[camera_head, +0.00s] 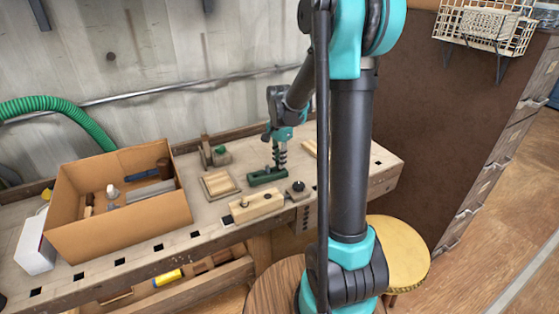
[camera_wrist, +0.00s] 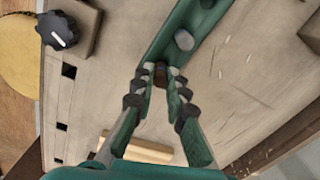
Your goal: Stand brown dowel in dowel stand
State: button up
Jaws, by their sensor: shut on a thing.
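The dowel stand is a long green block (camera_head: 262,181) on the workbench; it also shows in the wrist view (camera_wrist: 196,20). A grey round peg or dowel end (camera_wrist: 184,40) shows on the stand. My gripper (camera_head: 279,165) points down over the stand, and its fingertips show in the wrist view (camera_wrist: 160,76). It is shut on the brown dowel (camera_wrist: 160,70), of which only a small dark brown part shows between the fingertips, at the stand's near end in that view. The dowel's lower end is hidden, so I cannot tell whether it is in a hole.
A wooden block (camera_head: 257,206) and a black knob (camera_head: 298,187) sit in front of the stand. A wooden tray (camera_head: 219,185) lies to its left. A cardboard box (camera_head: 125,229) of tools stands farther left. A round yellow stool (camera_head: 403,252) stands at the right.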

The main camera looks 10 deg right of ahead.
jog(key=o, duration=0.8)
jog(key=shift+r, duration=0.1)
jog(key=shift+r, duration=3.4)
jog(key=shift+s, duration=0.1)
jog(key=s+d+f+n, duration=0.1)
jog(key=s+n, duration=0.1)
jog(key=s, duration=0.2)
jog(key=s+f+n+t, duration=0.1)
jog(key=s+n, duration=0.1)
jog(key=s, duration=0.1)
jog(key=s+d+f+n+t, duration=0.1)
jog(key=s+f, duration=0.1)
jog(key=s, duration=0.2)
jog(key=shift+s+d+n, duration=0.3)
jog(key=shift+d+n, duration=0.05)
jog(key=shift+n, duration=0.05)
jog(key=s+f+n, duration=0.1)
jog(key=s+n, duration=0.1)
jog(key=s, duration=0.1)
jog(key=s+d+f+n+t, duration=0.1)
jog(key=s+f, duration=0.1)
jog(key=s, duration=0.1)
jog(key=s+f+n+t, duration=0.1)
jog(key=s+f+n, duration=0.1)
jog(key=s, duration=0.2)
jog(key=shift+s+d+f+n, duration=0.1)
jog(key=shift+d+f+n, duration=0.1)
jog(key=shift+n, duration=0.1)
jog(key=shift+r, duration=0.1)
